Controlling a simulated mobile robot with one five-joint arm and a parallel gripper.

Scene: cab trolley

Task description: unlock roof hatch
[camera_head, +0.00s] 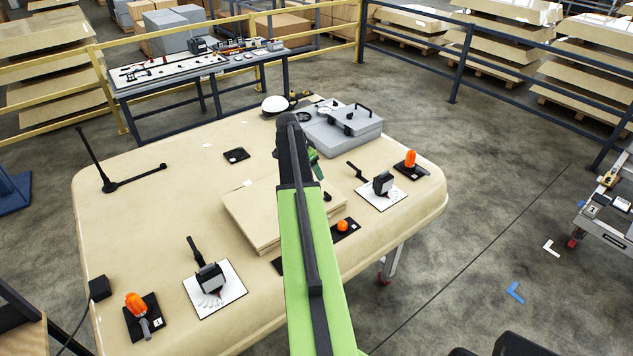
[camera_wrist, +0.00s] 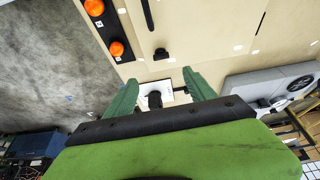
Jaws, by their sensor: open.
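The roof hatch appears to be the raised beige panel (camera_head: 262,218) in the middle of the beige cab roof (camera_head: 170,215); my arm covers part of it. One black lever latch (camera_head: 208,277) on a white plate is at the front left, another (camera_head: 382,184) at the right. My gripper (camera_wrist: 162,80) is open and empty in the wrist view. A dark knob (camera_wrist: 155,99) on a white plate shows between its green fingers, partly hidden by the wrist; which latch this is, I cannot tell for sure. In the head view my arm hides most of the gripper.
A grey box (camera_head: 343,130) and a white dome (camera_head: 275,104) are at the back. A bench (camera_head: 190,65) stands behind.

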